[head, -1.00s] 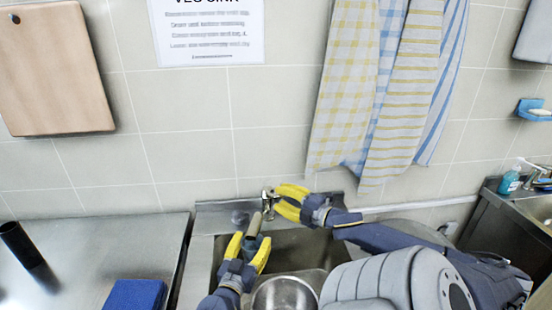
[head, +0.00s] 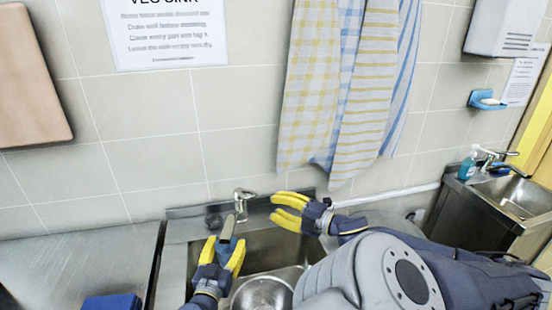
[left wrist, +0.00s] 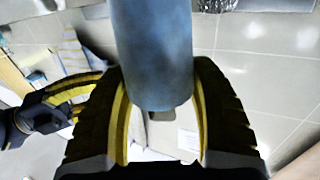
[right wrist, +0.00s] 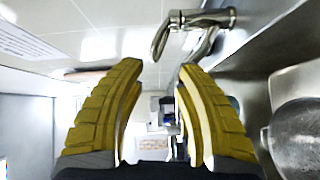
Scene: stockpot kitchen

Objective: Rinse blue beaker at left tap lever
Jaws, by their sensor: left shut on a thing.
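The blue beaker (head: 227,231) is held between the fingers of my left gripper (head: 222,252), over the left sink and just in front of the tap (head: 241,201). In the left wrist view the beaker (left wrist: 155,50) shows as a blue-grey cylinder between the fingers (left wrist: 160,110). I cannot tell whether water runs. My right gripper (head: 275,208) is to the right of the tap, apart from it, with its fingers pointing left. In the right wrist view its fingers (right wrist: 160,85) are spread and empty, and the tap's looped metal lever (right wrist: 160,40) is beyond them.
A metal pot (head: 262,295) is in the sink (head: 275,248) below the grippers. Hanging towels (head: 350,90) are above my right gripper. A blue block (head: 112,303) lies on the left counter (head: 70,265). A second sink (head: 515,197) is at far right.

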